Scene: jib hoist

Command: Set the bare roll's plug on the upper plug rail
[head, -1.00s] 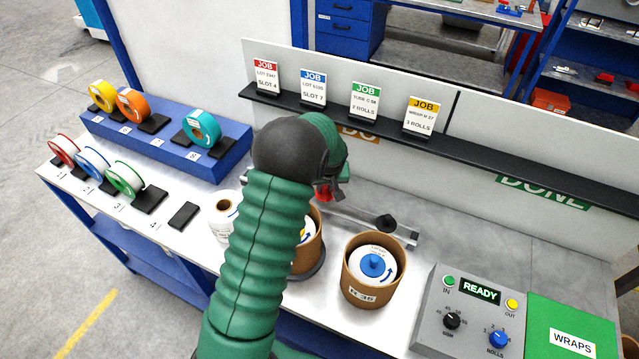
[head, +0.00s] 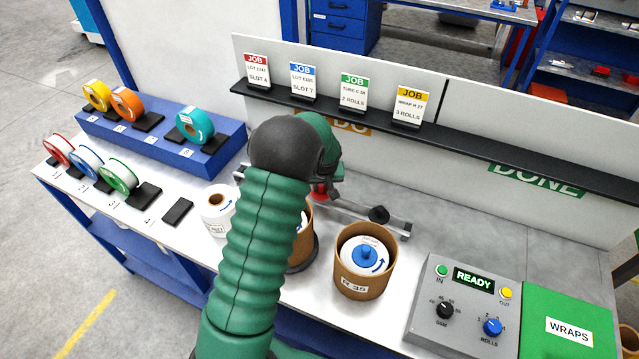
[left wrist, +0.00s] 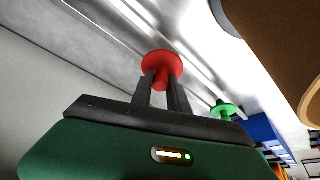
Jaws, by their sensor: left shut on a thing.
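My left gripper (left wrist: 162,88) is shut on a red plug (left wrist: 162,66), a round disc on a stem, held between its fingertips. In the head view only part of the red plug (head: 321,190) shows past my arm, near the metal rail (head: 350,208). I cannot tell whether the plug touches a rail. A green plug (left wrist: 222,110) stands farther along in the left wrist view. The bare white roll (head: 217,207) stands on the bench left of my arm, with an open core. My right gripper is not in view.
A brown tub (head: 362,275) holds a roll with a blue plug (head: 365,254). Another tub (head: 302,245) is partly behind my arm. A control box (head: 465,305) stands at the right. A black ledge with job cards (head: 408,107) runs along the back panel.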

